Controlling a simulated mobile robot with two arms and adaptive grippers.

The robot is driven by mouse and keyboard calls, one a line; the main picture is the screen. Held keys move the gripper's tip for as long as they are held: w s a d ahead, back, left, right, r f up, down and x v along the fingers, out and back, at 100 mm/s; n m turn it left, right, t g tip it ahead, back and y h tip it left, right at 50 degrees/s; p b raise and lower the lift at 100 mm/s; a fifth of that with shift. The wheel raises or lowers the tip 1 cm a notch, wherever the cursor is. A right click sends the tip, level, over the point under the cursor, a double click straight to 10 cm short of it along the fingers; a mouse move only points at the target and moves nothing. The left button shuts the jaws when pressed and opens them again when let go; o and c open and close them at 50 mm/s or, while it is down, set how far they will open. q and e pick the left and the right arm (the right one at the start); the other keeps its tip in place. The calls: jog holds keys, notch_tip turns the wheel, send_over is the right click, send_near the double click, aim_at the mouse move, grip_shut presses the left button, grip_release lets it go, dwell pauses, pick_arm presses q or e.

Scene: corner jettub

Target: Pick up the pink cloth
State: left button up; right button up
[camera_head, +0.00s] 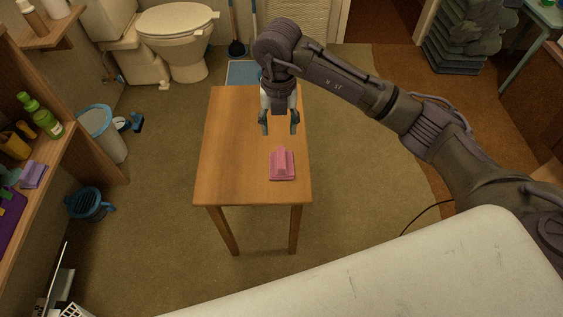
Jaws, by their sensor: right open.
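The pink cloth (283,171) lies on the wooden table (235,150), near its front right corner. It looks folded, with a raised ridge in the middle. My right gripper (278,130) is open and empty. It points down over the table, a little behind the cloth in the picture and apart from it. Its height above the table is hard to tell. My left gripper does not show.
A toilet (177,38) and a plunger (236,47) stand behind the table. A bin (102,132) and a shelf with bottles are at the left. A grey stack (462,45) stands at the back right. The left half of the tabletop is clear.

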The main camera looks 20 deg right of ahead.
aim_at(281, 156)
notch_tip(281, 156, down, 9)
jog(key=shift+s+d+b, duration=0.1)
jog(key=shift+b, duration=0.35)
notch_tip(281, 156, down, 4)
jog(key=shift+d+f, duration=0.15)
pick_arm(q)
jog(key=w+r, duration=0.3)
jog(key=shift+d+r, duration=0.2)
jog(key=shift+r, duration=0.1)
pick_arm(e)
grip_shut()
